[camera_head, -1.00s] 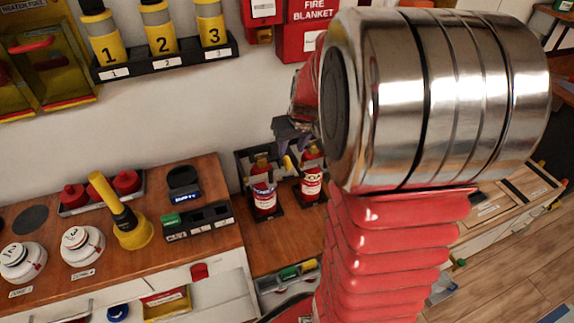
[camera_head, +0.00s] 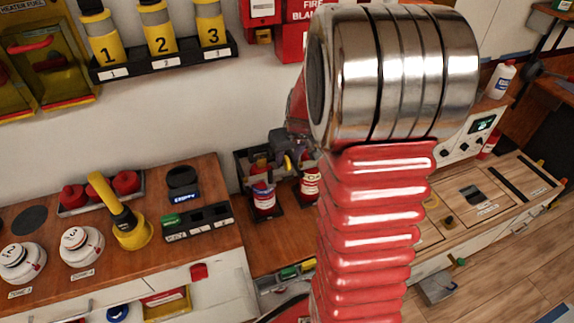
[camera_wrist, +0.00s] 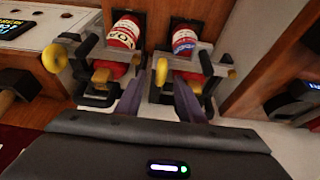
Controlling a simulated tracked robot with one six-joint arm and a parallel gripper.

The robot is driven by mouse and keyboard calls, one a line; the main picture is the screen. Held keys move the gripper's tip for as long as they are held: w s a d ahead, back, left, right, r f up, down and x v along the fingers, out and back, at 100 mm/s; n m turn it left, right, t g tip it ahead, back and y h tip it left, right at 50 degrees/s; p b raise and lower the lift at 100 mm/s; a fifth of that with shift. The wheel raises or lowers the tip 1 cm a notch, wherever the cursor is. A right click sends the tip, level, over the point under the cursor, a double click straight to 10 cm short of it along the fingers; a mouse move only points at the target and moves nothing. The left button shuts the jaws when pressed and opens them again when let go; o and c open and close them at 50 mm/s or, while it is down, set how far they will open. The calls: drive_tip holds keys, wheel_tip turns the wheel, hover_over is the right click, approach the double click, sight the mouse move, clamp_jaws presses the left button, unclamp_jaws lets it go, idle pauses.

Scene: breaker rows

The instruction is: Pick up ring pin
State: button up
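Two red fire extinguishers stand side by side in dark holders, a blue-labelled one (camera_head: 264,198) on the left and another (camera_head: 309,184) on the right. The wrist view shows them upside down, with the blue-labelled one (camera_wrist: 184,42) on the right and the other (camera_wrist: 124,32) on the left. Each has a yellow ring pin at its valve: one beside the blue-labelled extinguisher (camera_wrist: 162,70), one at the far left (camera_wrist: 55,58). My gripper (camera_wrist: 158,97) is open, its two dark fingers apart and empty. The nearer ring lies just beyond the gap between the fingertips; they appear apart from it.
A wooden counter (camera_head: 225,255) on the left holds detectors, a yellow torch (camera_head: 131,226) and a small black rack (camera_head: 198,222). Numbered yellow cylinders stand on a wall shelf (camera_head: 165,60) above. Holder walls crowd close around the extinguishers.

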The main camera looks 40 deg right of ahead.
drive_tip(key=shift+x, duration=1.25)
drive_tip(key=shift+a, duration=0.1)
clamp_jaws()
